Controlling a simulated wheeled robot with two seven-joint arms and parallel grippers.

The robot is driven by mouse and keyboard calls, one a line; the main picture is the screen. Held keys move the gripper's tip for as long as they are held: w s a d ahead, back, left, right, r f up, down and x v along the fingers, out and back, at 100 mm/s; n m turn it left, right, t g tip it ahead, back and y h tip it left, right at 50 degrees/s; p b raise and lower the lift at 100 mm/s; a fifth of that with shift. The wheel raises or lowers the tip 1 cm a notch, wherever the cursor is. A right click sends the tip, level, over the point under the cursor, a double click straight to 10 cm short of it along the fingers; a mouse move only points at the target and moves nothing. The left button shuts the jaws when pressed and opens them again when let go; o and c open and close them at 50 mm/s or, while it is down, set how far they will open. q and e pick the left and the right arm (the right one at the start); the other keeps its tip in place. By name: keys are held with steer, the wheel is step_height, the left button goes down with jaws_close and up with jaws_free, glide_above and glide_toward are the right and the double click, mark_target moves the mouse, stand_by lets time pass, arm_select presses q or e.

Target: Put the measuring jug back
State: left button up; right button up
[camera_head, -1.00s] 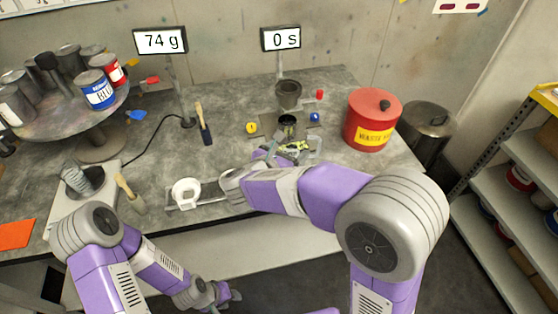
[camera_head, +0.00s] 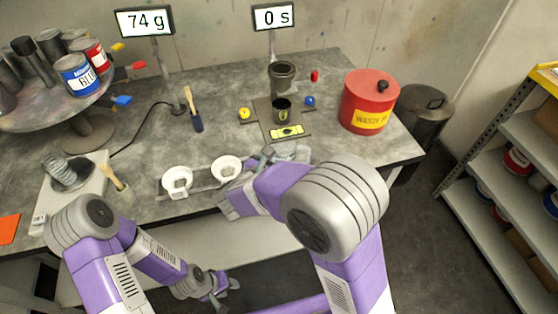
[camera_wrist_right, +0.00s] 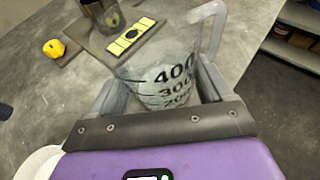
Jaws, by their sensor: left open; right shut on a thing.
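The measuring jug (camera_wrist_right: 165,75) is clear, with dark 400, 300 and 200 marks and a clear handle at its upper right in the right wrist view. My right gripper (camera_wrist_right: 157,95) is shut on its body, one finger on each side. In the head view the jug (camera_head: 292,150) is small and partly covered by my right arm, in front of the spirit level. I cannot tell whether its base touches the table. My left gripper (camera_head: 222,291) is open and empty, low in front of the table.
A rack (camera_head: 202,186) with two white cups stands left of my right gripper. Behind the jug are a dark cup (camera_head: 282,111), a yellow level (camera_head: 287,132) and a viscosity cup stand (camera_head: 283,76). A red waste can (camera_head: 368,100) stands right. Bare table lies between.

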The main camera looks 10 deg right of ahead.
steer(key=shift+r, duration=0.1)
steer(key=shift+f+b, duration=0.25)
steer(key=shift+b, duration=0.05)
steer(key=o, duration=1.1)
steer(key=shift+r, duration=0.15)
steer(key=shift+r+p, duration=0.2)
steer(key=shift+p, duration=0.25)
steer(key=p+v, duration=0.1)
steer(key=v, duration=1.1)
steer(key=shift+p, duration=0.4)
steer(key=shift+f, duration=0.1)
